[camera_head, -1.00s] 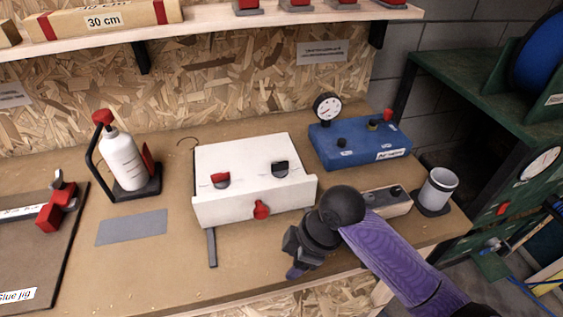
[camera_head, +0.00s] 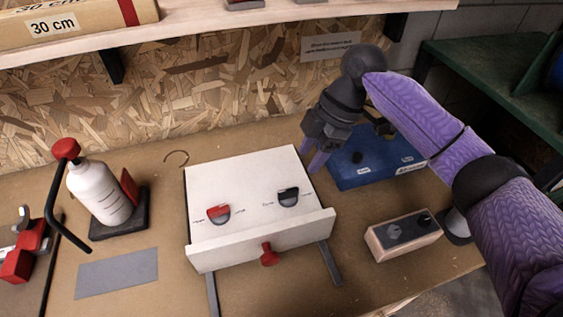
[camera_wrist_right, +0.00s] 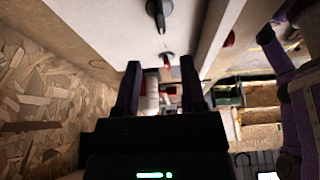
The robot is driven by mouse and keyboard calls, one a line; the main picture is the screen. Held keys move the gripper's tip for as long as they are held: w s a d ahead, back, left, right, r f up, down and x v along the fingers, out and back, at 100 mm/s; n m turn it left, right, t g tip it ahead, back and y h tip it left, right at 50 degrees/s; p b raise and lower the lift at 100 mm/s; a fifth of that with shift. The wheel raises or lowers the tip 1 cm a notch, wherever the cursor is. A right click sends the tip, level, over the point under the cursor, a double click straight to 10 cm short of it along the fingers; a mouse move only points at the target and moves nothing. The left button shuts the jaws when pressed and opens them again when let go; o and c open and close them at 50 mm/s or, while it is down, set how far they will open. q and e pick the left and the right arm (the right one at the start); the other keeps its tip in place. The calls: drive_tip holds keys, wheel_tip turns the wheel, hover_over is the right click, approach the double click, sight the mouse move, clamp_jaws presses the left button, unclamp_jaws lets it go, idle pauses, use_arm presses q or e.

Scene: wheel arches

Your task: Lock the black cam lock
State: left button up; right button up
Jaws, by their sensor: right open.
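The black cam lock (camera_head: 288,196) sits on the right part of the top of a white box (camera_head: 245,173). It has a small black handle on a round grey base, with printed words on both sides that are too small to read surely. A black lock handle (camera_wrist_right: 159,10) also shows at the top of the right wrist view. My right gripper (camera_head: 314,156) is open and empty, beyond the box's back right corner and apart from the lock. Its two fingers (camera_wrist_right: 160,85) stand apart in the right wrist view. My left gripper is not in view.
A red cam lock (camera_head: 218,213) is left of the black one, and a red knob (camera_head: 268,255) is on the box front. A blue box (camera_head: 365,172) is just right of my right gripper. A small switch box (camera_head: 402,235) stands at right. A bottle (camera_head: 100,193) stands left.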

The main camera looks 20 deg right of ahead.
sight(290, 189)
drive_tip(key=b+x, duration=0.2)
drive_tip(key=x, duration=0.7)
drive_tip(key=shift+a+f, duration=0.15)
drive_tip(key=shift+f, duration=0.2)
clamp_jaws()
